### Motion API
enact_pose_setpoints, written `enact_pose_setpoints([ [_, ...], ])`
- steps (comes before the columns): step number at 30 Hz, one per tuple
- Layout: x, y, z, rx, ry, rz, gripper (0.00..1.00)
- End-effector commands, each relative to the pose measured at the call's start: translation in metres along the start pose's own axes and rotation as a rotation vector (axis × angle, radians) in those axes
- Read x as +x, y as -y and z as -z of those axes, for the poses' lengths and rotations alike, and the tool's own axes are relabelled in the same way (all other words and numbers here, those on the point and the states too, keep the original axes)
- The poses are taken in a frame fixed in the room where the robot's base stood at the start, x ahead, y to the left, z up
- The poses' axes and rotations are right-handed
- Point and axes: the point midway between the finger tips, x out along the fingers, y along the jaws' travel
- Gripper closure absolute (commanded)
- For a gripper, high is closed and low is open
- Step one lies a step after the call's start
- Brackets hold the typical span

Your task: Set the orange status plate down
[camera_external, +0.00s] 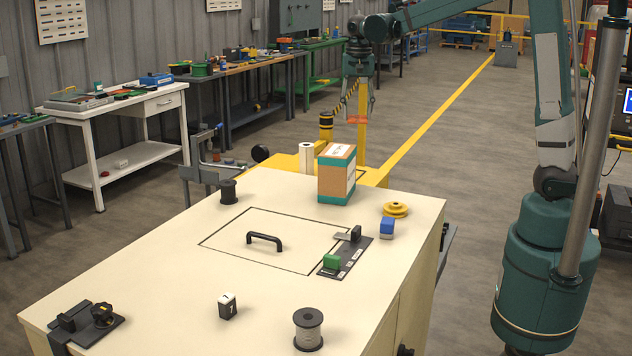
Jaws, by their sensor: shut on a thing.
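My gripper (358,112) hangs fingers-down beyond the far edge of the cream cabinet top (170,275), above and behind the cardboard box. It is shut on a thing. A small orange-red strip (357,119) shows at its fingertips and is the only sign of the orange status plate. The plate's shape and tilt are too small to make out against the yellow post behind. No orange plate shows lying on the cabinet top.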

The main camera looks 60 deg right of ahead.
Motion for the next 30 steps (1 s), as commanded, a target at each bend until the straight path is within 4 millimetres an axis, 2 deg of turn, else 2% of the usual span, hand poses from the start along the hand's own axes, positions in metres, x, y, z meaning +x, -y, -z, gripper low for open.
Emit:
enact_pose_setpoints([
  [1,-0.003,0.012,-0.009,-0.023,0.000,0.000,0.70],
  [12,-0.005,0.087,-0.076,-0.174,0.000,0.000,0.70],
  [20,-0.007,0.134,-0.131,-0.278,0.000,0.000,0.70],
  [30,-0.007,0.188,-0.210,-0.416,0.000,0.000,0.70],
])
